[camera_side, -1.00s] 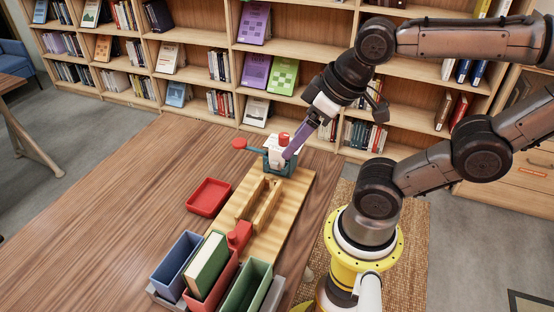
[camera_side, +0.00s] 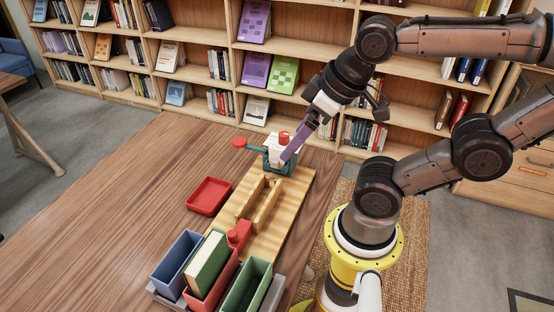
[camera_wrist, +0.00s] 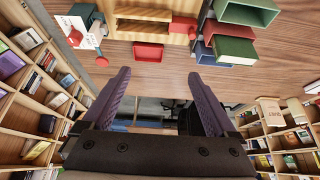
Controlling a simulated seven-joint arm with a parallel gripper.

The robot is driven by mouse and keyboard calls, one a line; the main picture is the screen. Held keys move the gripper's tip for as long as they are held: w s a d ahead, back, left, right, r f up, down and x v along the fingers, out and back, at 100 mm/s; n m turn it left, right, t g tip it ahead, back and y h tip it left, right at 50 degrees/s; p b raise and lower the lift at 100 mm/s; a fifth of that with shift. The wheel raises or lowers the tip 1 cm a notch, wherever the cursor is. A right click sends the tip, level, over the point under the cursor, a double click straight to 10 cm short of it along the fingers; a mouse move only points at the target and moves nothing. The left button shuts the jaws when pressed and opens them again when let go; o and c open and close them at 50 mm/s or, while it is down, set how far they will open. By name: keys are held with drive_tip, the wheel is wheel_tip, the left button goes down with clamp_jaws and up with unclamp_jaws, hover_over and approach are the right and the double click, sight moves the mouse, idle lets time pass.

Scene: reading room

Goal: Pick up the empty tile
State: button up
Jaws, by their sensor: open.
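My gripper (camera_side: 286,158) hangs at the far end of the wooden board, overlapping the press in the side view. In the wrist view its two purple fingers (camera_wrist: 158,76) are wide apart with nothing between them. A teal and white press (camera_side: 272,158) with a red top and a red-ended lever stands at the board's far end; it also shows in the wrist view (camera_wrist: 82,22). A shallow red tray (camera_side: 209,196) lies on the table left of the board, empty; the wrist view shows it too (camera_wrist: 148,52). I cannot make out which piece is the empty tile.
The wooden board (camera_side: 291,195) carries a raised wooden rack (camera_side: 260,203) and a red block (camera_side: 239,235). Blue (camera_side: 177,265), red (camera_side: 212,289) and green (camera_side: 246,287) bins stand at the near end; a green book (camera_side: 207,262) is in the red one. The table's left side is clear.

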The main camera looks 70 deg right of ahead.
drive_tip(key=m+g, duration=0.6)
drive_tip(key=m, duration=1.2)
hover_over(277, 147)
wheel_tip(277, 147, down, 7)
wheel_tip(277, 147, down, 13)
drive_tip(key=shift+a+f, duration=0.1)
